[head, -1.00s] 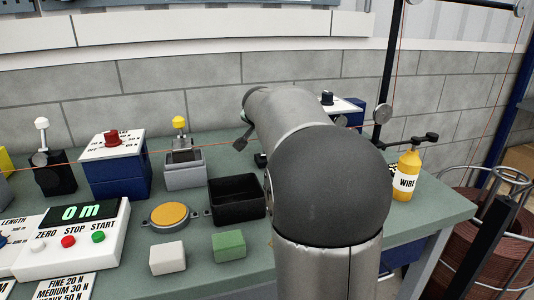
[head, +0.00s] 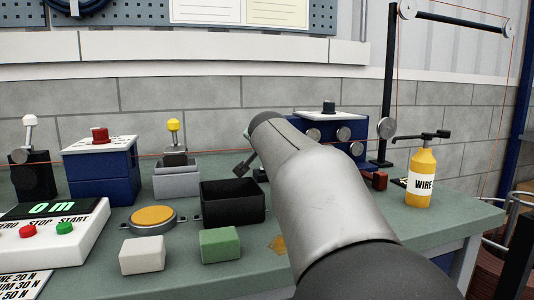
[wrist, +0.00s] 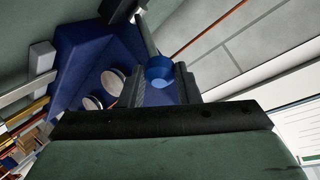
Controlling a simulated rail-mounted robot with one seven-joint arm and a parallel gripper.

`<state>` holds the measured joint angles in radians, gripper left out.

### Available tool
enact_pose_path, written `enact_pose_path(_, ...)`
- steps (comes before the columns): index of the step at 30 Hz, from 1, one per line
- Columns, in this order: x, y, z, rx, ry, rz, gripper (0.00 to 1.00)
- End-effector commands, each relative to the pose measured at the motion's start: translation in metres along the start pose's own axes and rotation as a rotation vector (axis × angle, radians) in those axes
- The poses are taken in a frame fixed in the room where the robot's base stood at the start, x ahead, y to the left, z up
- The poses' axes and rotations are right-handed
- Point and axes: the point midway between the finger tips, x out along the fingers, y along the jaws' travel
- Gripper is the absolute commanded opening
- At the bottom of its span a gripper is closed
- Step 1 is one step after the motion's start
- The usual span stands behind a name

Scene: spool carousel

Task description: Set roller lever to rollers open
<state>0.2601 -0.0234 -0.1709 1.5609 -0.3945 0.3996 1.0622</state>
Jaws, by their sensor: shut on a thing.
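The roller unit (head: 345,128) is a blue box with a white top, a dark knob and round rollers on its front, partly behind my arm in the head view. In the wrist view, two pale rollers (wrist: 114,80) show on its blue body. My gripper is shut on this lever. In the head view my arm hides the lever and most of the gripper, so the lever's setting cannot be told.
A black open bin (head: 233,202), a grey holder with a yellow-topped handle (head: 176,180) and a blue box with a red knob (head: 100,170) stand to the left. A thin orange wire crosses the bench.

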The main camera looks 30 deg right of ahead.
Motion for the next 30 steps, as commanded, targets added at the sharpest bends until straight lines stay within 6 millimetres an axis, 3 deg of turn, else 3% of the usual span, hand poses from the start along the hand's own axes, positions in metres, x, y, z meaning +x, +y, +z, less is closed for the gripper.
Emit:
enact_pose_path(12,0.002,0.006,0.005,-0.003,-0.012,0.016,0.00)
enact_pose_path(13,0.003,0.006,0.005,-0.003,-0.012,0.016,0.32)
enact_pose_path(14,0.003,0.006,0.006,-0.003,-0.012,0.017,0.38)
enact_pose_path(24,-0.001,0.004,0.003,-0.002,-0.007,0.010,0.38)
enact_pose_path(30,-0.029,0.002,0.002,-0.002,-0.005,0.007,0.38)
